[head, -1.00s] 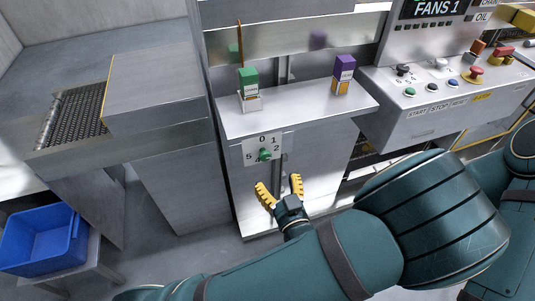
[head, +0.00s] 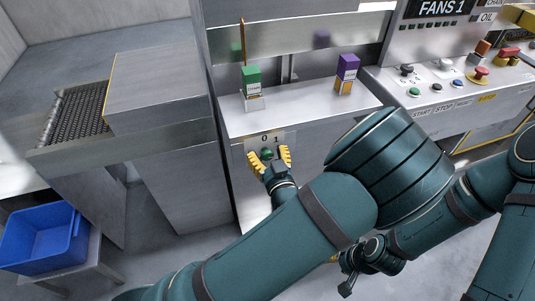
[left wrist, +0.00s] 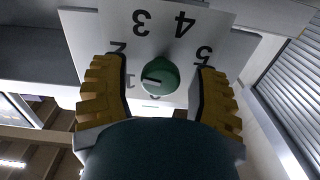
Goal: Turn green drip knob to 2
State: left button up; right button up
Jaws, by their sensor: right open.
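The green drip knob (head: 267,153) sits on a white dial plate (head: 279,133) on the front of the metal cabinet. In the left wrist view the knob (left wrist: 160,77) is seen close up, with the plate's numbers upside down. A pale mark on the knob lies on its left side, towards the 1. My left gripper (head: 269,157) is open, its yellow fingers on either side of the knob. My right gripper (head: 341,272) is low in the head view, partly hidden by my left arm.
A control panel (head: 440,92) with several buttons is at right. A blue crate (head: 45,238) is at lower left.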

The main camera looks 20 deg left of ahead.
pick_arm(q)
grip_shut()
jog(key=shift+m+p, duration=0.55)
jog(key=shift+m, duration=0.35)
jog(key=shift+o, duration=1.4)
grip_release()
jog(key=shift+d, duration=0.1)
jog(key=v, duration=1.2)
